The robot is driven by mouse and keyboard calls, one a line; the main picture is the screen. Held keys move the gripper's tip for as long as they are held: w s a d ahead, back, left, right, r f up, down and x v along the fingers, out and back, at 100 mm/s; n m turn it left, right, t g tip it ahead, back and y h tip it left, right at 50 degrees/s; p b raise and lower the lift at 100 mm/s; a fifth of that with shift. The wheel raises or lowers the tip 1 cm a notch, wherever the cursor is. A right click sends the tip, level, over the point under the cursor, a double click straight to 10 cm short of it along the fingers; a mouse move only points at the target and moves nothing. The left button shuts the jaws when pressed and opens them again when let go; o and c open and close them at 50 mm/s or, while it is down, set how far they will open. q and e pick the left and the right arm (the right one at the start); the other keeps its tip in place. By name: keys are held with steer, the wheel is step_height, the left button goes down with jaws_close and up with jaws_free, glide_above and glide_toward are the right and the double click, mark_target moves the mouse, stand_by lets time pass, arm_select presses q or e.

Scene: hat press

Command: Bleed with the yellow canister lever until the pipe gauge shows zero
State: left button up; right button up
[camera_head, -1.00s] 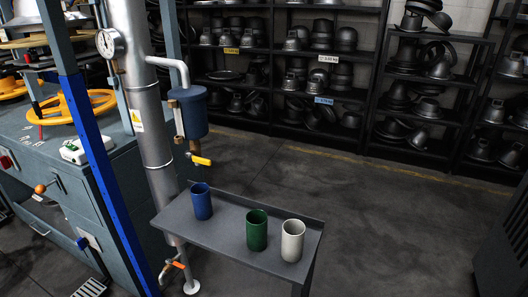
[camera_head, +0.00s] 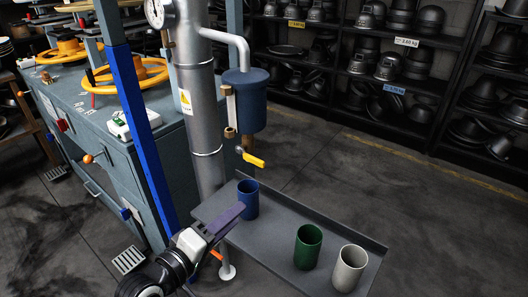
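The yellow lever (camera_head: 253,160) sticks out to the right from the valve under the blue canister (camera_head: 245,100). The canister hangs from a bent side pipe (camera_head: 226,37) on the grey vertical pipe (camera_head: 196,110). The round white pipe gauge (camera_head: 156,13) is partly cut off by the top edge, and its reading is too small to tell. My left gripper (camera_head: 228,219) is below and left of the lever, apart from it, near the tray table's left end. Its dark purple fingers overlap in view, so their opening is unclear. My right gripper is not in view.
The tray table (camera_head: 310,225) holds a blue cup (camera_head: 248,198), a green cup (camera_head: 308,246) and a white cup (camera_head: 349,267). An orange handle (camera_head: 216,254) sits low by the pipe. A blue post (camera_head: 140,125) stands left. The floor right of the canister is clear.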

mark_target(252, 161)
arm_select(q)
steer(key=w+r+n, duration=0.1)
steer(key=r, duration=0.2)
steer(key=w+d+r+n+h, duration=0.1)
steer(key=w+r, duration=0.1)
steer(key=r, duration=0.1)
steer(key=w+r+n+h, duration=0.1)
steer(key=r, duration=0.2)
steer(key=shift+w+d+r+t, duration=0.15)
steer(key=shift+w+d+t, duration=0.05)
steer(key=shift+w+t, duration=0.2)
steer(key=x, duration=0.8)
steer(key=shift+w+b, duration=0.1)
steer(key=shift+b, duration=0.25)
steer(key=shift+x, duration=0.85)
steer(key=shift+c, duration=0.5)
jaws_close()
